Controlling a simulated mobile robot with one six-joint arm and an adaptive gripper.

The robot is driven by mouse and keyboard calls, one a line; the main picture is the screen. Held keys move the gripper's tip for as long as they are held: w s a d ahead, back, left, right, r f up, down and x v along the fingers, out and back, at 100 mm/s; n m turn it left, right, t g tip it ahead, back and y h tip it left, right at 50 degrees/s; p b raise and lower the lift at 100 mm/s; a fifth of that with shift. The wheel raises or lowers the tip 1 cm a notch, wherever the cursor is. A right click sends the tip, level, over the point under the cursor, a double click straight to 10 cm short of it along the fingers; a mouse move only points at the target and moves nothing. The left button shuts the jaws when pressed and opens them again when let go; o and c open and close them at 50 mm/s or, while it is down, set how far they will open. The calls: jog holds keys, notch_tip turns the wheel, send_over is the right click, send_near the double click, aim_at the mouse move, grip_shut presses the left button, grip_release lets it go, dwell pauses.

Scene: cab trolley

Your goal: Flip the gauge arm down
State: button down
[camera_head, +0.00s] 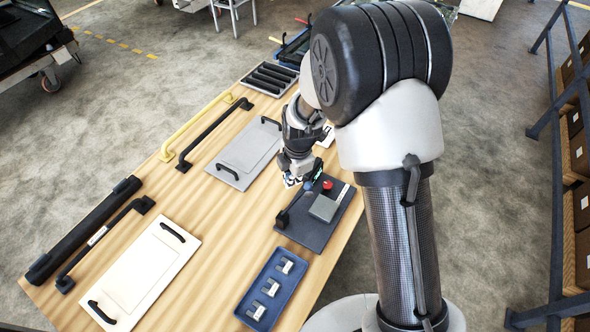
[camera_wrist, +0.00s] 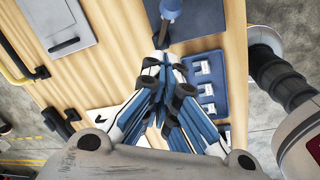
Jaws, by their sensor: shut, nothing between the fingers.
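The gauge fixture is a dark plate (camera_head: 318,232) with a grey block (camera_head: 323,208) and a red knob (camera_head: 327,185), in the right half of the table. The gauge arm (camera_head: 296,203) is a dark rod that slants up from a black base at the plate's left edge. Its blue ball end shows at the top of the wrist view (camera_wrist: 171,9). My gripper (camera_head: 292,181) is shut and empty, near the arm's upper end in the head view. In the wrist view, its closed fingertips (camera_wrist: 163,58) are just below the rod and hide its lower part. Contact cannot be told.
A blue tray (camera_head: 241,304) with several pale parts lies in front of the fixture. A grey panel (camera_head: 226,174) with black handles lies to its left, and a white panel (camera_head: 113,309) lies front left. Yellow and black bars line the left side.

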notch_tip(320, 180, down, 6)
jog(key=w+d, duration=0.1)
jog(key=d, duration=0.1)
jog(key=shift+w+r, duration=0.2)
jog(key=shift+w, duration=0.2)
jog(key=shift+d, duration=0.1)
